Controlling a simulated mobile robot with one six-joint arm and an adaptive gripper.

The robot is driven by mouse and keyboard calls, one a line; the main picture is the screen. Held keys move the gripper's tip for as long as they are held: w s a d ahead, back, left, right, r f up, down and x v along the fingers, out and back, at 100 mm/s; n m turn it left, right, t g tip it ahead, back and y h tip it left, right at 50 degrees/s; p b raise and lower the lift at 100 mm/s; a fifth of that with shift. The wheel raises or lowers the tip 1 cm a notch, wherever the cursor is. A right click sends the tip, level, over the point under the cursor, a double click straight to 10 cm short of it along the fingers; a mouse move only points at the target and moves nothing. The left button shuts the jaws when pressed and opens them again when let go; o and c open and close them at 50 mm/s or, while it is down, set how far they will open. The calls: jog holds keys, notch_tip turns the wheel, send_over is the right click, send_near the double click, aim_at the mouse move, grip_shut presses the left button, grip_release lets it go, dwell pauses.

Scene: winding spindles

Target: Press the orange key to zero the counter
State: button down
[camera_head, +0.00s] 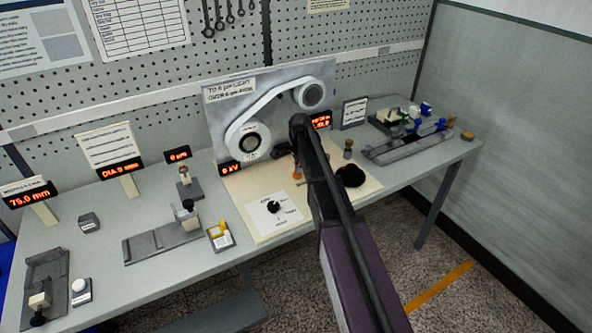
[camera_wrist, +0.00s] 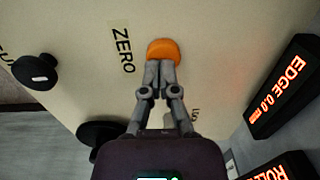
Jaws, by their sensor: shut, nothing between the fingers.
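The orange key (camera_wrist: 164,47) is a round orange button on the cream panel, beside the printed word ZERO (camera_wrist: 122,50) in the wrist view. My gripper (camera_wrist: 160,66) is shut and empty, with its fingertips at the key's near edge and overlapping it in the picture. I cannot tell whether they touch it. In the head view the key (camera_head: 297,175) is a small orange spot left of my arm, which hides much of the area. A display with red digits (camera_wrist: 284,90) reads EDGE 0.0 in the wrist view.
Black knobs (camera_wrist: 35,71) stand up from the panel in the wrist view. A second lit display (camera_wrist: 280,168) is partly cut off. In the head view, a belt on two pulleys (camera_head: 249,141) stands behind the panel. Gauges and fixtures occupy the bench (camera_head: 110,285) on the left.

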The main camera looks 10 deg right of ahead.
aim_at(300, 175)
jog(key=shift+f, duration=0.3)
jog(key=shift+f+b, duration=0.5)
jog(key=shift+b, duration=0.15)
jog(key=shift+s+f+b, duration=0.2)
jog(key=shift+f+b, duration=0.05)
jog(key=shift+b, duration=0.15)
jog(key=shift+s, duration=0.1)
jog(key=shift+r, duration=0.25)
jog(key=shift+w+r+p, duration=0.2)
jog(key=shift+r+p, duration=0.45)
jog(key=shift+p, duration=0.45)
notch_tip(300, 175, up, 12)
jog(key=p, duration=1.2)
jog(key=shift+s+d+r, duration=0.15)
jog(key=shift+d+r, duration=0.1)
jog(key=shift+d, duration=0.05)
